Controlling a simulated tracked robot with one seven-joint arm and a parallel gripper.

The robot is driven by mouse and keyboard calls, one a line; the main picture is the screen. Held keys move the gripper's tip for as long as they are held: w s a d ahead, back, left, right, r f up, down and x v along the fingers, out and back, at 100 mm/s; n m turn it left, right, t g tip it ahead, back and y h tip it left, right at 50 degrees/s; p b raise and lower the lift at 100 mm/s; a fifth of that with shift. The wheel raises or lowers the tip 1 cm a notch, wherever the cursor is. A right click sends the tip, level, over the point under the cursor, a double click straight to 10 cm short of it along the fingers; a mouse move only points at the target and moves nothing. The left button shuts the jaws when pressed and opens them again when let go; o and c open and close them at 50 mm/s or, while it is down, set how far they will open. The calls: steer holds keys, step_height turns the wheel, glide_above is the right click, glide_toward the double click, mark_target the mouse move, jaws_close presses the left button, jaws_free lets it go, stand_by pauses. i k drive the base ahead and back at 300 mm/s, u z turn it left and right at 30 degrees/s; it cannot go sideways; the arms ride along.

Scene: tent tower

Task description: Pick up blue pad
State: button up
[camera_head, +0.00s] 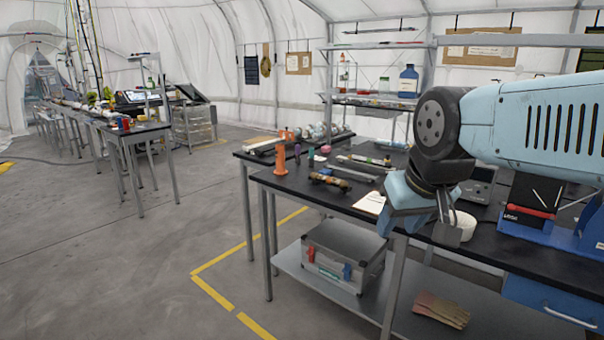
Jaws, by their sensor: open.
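I cannot surely pick out a blue pad in the head camera view; my arm hides part of the right workbench. My gripper (447,218) hangs at the end of my light blue arm, over the front edge of the black-topped workbench (290,184). It is open, and I see nothing held in it. A white round item (464,224) shows just behind it. A white sheet (370,203) lies on the bench to its left.
An orange stand (280,155) and a brownish cylindrical part (329,181) are on the bench. A red tool (528,211) lies on the right. A metal case (343,255) and gloves (441,309) sit on the lower shelf.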

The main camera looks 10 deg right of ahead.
mark_target(325, 171)
steer(key=u, duration=0.25)
steer(key=i, duration=2.35)
steer(key=z, duration=0.6)
steer(key=k, duration=0.75)
steer(key=z, duration=0.3)
steer(key=i, duration=0.75)
steer(key=u, duration=0.15)
